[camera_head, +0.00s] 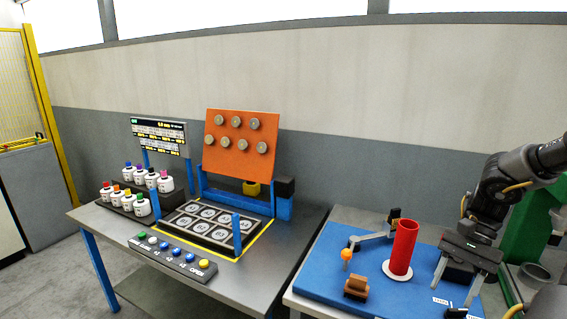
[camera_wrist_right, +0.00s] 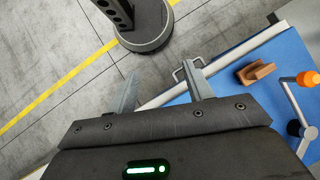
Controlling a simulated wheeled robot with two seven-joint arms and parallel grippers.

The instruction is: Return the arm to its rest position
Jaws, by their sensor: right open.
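My right gripper (camera_head: 457,275) is open and empty at the right side of the head view, over the right part of the blue mat (camera_head: 323,262). In the right wrist view its two fingers (camera_wrist_right: 162,92) stand apart with nothing between them, above the mat's edge and the grey floor. My right arm comes in from the right edge of the head view. My left gripper does not show.
A red tube (camera_head: 403,247) stands upright on a white disc on the mat, left of my right gripper.

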